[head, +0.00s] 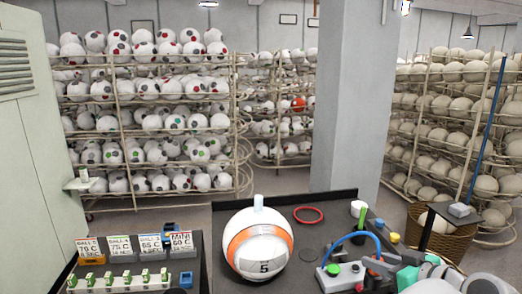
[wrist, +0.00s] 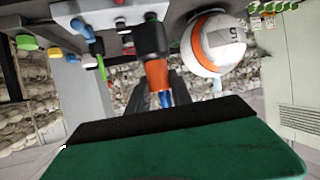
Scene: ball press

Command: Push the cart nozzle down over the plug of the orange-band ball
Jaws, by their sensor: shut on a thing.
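The orange-band ball (head: 247,262) is white with an orange band and a "5", at the middle front of the head view. Its pale blue plug (head: 258,200) stands upright on top. The ball also shows at the upper right of the wrist view (wrist: 207,60). My gripper (head: 388,268) is to the right of the ball, apart from it. In the wrist view my gripper (wrist: 160,82) is shut on the cart nozzle (wrist: 157,74), which has an orange body. The blue hose (head: 350,238) arches near it. The exact grip is partly hidden.
The ball sits on a dark worktop (head: 312,245), with a red ring (head: 308,214) behind it. A white control box (head: 340,278) with coloured buttons stands between ball and gripper. Temperature cards (head: 122,247) and several green-topped pieces stand at left. A grey pillar (head: 350,100) and ball racks are behind.

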